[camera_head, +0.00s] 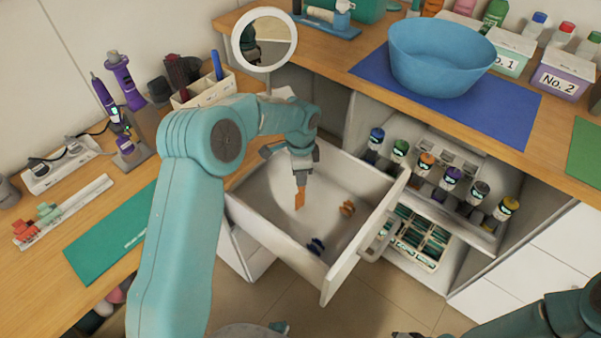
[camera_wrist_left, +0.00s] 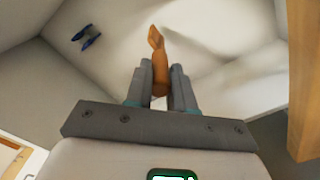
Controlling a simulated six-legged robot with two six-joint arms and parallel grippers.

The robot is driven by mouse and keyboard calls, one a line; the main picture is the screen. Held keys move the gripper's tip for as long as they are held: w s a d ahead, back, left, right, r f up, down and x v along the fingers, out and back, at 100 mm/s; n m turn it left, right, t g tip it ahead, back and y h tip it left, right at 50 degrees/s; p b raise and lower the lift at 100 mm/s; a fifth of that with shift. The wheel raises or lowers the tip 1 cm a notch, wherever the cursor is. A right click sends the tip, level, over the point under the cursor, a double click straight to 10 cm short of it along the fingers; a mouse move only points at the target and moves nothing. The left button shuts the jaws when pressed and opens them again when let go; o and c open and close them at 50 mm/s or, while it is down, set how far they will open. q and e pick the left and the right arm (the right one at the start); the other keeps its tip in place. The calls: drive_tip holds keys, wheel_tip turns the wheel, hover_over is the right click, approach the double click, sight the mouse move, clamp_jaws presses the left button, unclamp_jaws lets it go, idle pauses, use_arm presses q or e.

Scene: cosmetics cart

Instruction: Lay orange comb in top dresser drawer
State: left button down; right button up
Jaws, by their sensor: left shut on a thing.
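The orange comb (camera_wrist_left: 158,62) is between the fingers of my left gripper (camera_wrist_left: 160,84), which is shut on it. In the head view the comb (camera_head: 299,199) hangs down from my left gripper (camera_head: 300,178), inside the open white top drawer (camera_head: 262,222). Whether its lower end touches the drawer floor I cannot tell. My right arm shows at the lower right of the head view. Only a small dark part at the bottom edge may be its gripper (camera_head: 408,334), and its jaws cannot be made out.
In the drawer lie a blue clip (camera_head: 316,245) and a brown-orange clip (camera_head: 347,208), both apart from the comb. A round mirror (camera_head: 264,40) stands behind. A blue bowl (camera_head: 440,58) is on the counter. Several bottles stand in the open shelf right of the drawer.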

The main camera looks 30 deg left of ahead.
use_arm(q)
drive_tip(key=shift+f+b, duration=0.3)
drive_tip(key=shift+f, duration=0.25)
drive_tip(key=c, duration=0.9)
unclamp_jaws()
